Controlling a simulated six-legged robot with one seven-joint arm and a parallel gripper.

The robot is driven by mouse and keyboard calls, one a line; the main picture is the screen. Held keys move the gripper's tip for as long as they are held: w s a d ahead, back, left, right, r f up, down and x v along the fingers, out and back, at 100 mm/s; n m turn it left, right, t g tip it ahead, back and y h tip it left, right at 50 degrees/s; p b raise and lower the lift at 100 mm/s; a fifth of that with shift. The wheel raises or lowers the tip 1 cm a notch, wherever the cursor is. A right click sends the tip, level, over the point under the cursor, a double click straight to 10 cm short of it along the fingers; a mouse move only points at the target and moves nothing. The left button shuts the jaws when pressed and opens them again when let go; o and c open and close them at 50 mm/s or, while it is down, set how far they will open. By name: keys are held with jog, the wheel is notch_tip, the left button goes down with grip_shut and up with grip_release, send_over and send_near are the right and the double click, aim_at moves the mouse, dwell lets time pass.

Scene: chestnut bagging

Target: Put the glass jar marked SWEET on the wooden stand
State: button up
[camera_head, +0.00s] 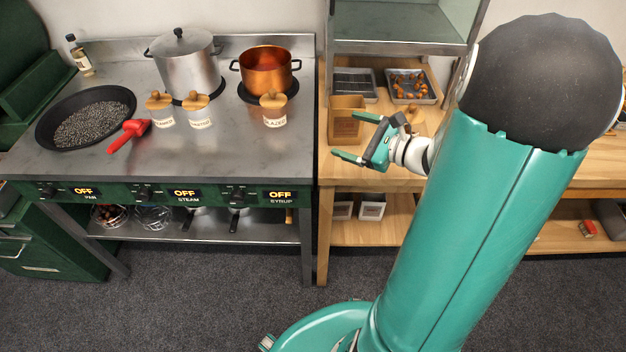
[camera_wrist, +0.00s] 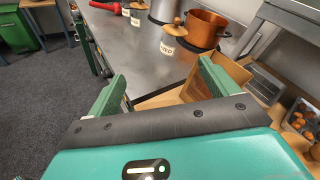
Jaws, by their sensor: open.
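Three jars with wooden lids stand on the steel stove top: a left jar (camera_head: 161,119), a middle jar (camera_head: 200,121) and a right jar (camera_head: 273,119), whose label seems to read GLAZED. The other two labels are too small to read surely, and I cannot make out SWEET on any jar. A wooden knob (camera_head: 411,107) shows just behind my gripper; what it belongs to is mostly hidden. My gripper (camera_head: 357,138) is open and empty, in front of a brown box (camera_head: 346,105). The box also shows beyond the fingers in the wrist view (camera_wrist: 232,70). I cannot identify the wooden stand.
A dark pan (camera_head: 46,137) of pellets, a red scoop (camera_head: 128,134), a steel pot (camera_head: 187,70) and a copper pot (camera_head: 266,75) occupy the stove. A tray of chestnuts (camera_head: 411,98) lies under the glass cabinet (camera_head: 400,18). The stove top's front middle is clear.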

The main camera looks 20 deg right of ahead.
jog(key=s+a+r+n+g, duration=0.2)
jog(key=s+a+n+g, duration=0.2)
jog(key=a+n, duration=0.3)
jog(key=s+a+r+n+g, duration=0.1)
jog(key=s+a+n+g, duration=0.2)
jog(key=a+n+g, duration=0.5)
jog(key=s+a+r+n+t+h, duration=0.3)
jog(key=s+r+n+h, duration=0.3)
jog(key=n, duration=0.4)
jog(key=shift+s+n+t+h, duration=0.4)
jog(key=shift+s+h, duration=0.4)
jog(key=shift+s, duration=0.4)
jog(key=shift+r, duration=0.1)
